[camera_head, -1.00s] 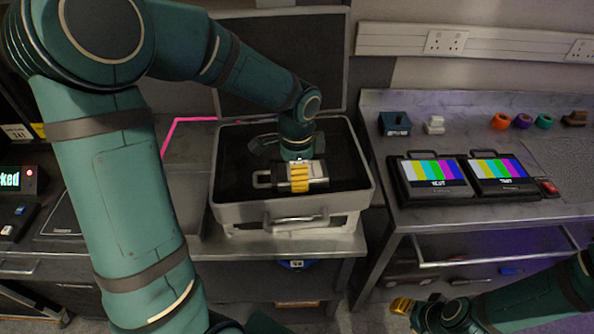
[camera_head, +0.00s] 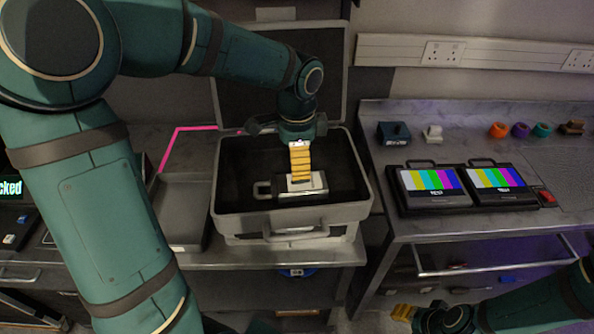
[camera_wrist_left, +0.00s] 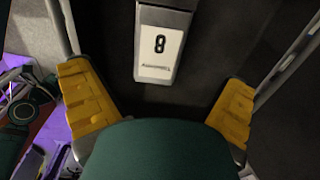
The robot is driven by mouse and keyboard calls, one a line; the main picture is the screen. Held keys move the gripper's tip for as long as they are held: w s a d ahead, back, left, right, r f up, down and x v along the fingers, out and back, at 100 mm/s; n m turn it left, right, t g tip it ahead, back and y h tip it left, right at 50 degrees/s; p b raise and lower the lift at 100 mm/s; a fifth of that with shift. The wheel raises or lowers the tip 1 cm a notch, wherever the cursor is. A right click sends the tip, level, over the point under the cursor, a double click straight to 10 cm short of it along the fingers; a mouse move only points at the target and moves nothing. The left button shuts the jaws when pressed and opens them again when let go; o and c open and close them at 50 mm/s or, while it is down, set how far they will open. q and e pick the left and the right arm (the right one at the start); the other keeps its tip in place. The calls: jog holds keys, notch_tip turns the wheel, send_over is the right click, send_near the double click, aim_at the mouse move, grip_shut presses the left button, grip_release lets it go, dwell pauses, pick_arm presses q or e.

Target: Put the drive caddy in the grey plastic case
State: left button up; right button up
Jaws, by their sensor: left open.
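The grey plastic case (camera_head: 290,219) stands open with its lid up behind it. The drive caddy (camera_head: 315,183), a grey box with a handle loop at its left end, is inside the case's dark interior. In the left wrist view the caddy (camera_wrist_left: 159,47) shows a white label with an "8". My left gripper (camera_head: 300,172) is directly over the caddy, pointing down, with yellow finger pads. In the left wrist view its fingers (camera_wrist_left: 155,80) are spread wide, with nothing between them. My right gripper (camera_head: 402,312) is low at the right, away from the case; its opening is unclear.
A grey tray (camera_head: 168,240) is left of the case on the same bench. On the right bench are two colour-bar monitors (camera_head: 431,182), a blue box (camera_head: 394,132) and several coloured rings (camera_head: 521,130). The raised lid (camera_head: 258,45) stands close behind my left wrist.

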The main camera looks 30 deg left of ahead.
pick_arm(q)
jog(key=shift+r, duration=2.1)
